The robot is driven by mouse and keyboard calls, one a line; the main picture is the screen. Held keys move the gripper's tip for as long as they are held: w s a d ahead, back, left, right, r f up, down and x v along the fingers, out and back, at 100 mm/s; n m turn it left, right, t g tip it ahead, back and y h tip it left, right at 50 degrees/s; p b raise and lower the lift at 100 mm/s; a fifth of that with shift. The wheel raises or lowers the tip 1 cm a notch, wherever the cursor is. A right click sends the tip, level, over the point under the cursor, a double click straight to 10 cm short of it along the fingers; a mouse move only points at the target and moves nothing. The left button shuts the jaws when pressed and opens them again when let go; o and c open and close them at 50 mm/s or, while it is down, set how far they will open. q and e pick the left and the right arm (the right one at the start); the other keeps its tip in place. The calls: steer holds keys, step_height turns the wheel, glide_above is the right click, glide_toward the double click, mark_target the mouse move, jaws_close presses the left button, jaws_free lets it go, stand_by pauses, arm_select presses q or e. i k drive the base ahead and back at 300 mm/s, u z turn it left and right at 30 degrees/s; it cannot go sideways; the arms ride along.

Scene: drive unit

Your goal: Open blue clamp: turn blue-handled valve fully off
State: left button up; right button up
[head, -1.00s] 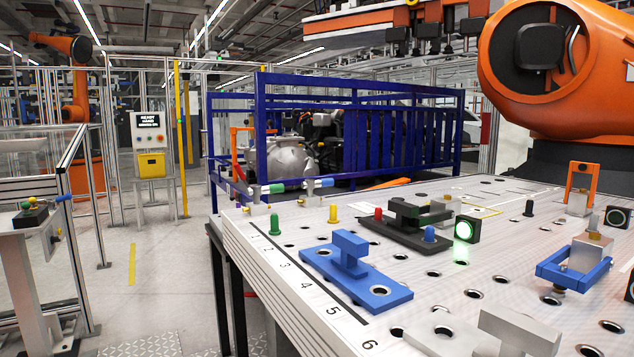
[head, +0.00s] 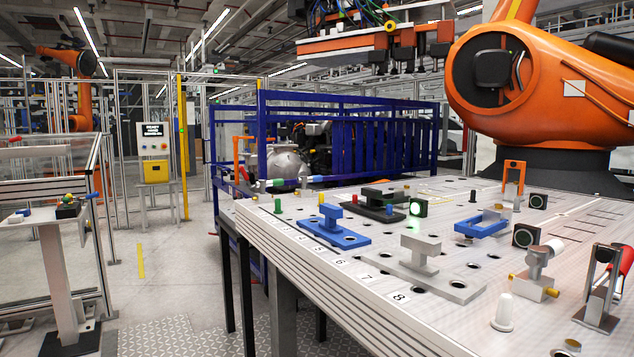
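A blue U-shaped clamp frame (head: 483,224) sits on the perforated table, right of the middle. At the table's far left edge there is a small blue handle (head: 316,179) beside a green one (head: 284,183). They are small here, and the valve body and its exact setting cannot be made out. A blue fixture plate with an upright block (head: 333,234) stands at the table's left part. Neither of my grippers shows in the head view.
A blue cage (head: 380,145) stands behind. Floor left of the table is open.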

mark_target(302, 180)
steer(key=u, duration=0.95)
steer(key=i, duration=0.6)
steer(key=u, duration=0.65)
steer(key=i, duration=1.55)
steer(key=z, duration=0.25)
